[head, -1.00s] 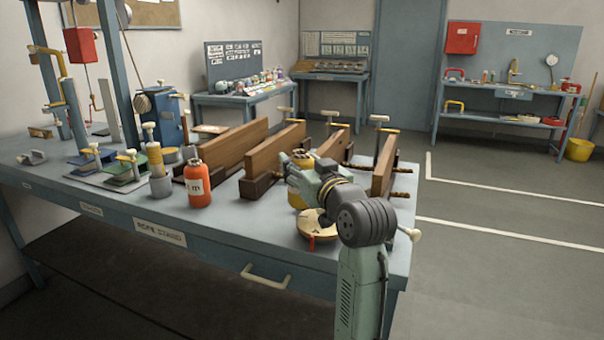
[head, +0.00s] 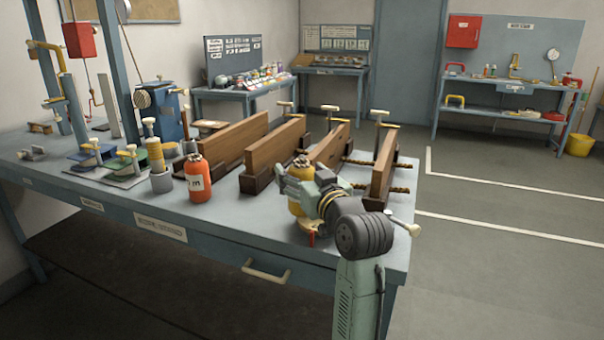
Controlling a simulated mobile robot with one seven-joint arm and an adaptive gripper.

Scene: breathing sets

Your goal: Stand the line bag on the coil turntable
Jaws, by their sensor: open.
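An orange bag (head: 198,181) with a white label and a gathered top stands upright on the bench, left of the wooden boards. A similar yellow bag (head: 297,206) stands upright near the bench's front right, partly hidden by my gripper (head: 292,186). My gripper is open, its fingers pointing left at the yellow bag's upper part; I cannot tell whether they touch it. The brass-coloured turntable (head: 299,229) with a red marker is low beside the yellow bag, mostly hidden behind my gripper and wrist. I cannot tell whether the yellow bag rests on it.
Upright wooden boards (head: 278,157) in dark holders stand behind the yellow bag. A grey cup with a yellow cylinder (head: 157,155) and green and blue clamps (head: 126,159) are at the left. The front strip of the bench (head: 246,221) between the orange bag and my gripper is clear.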

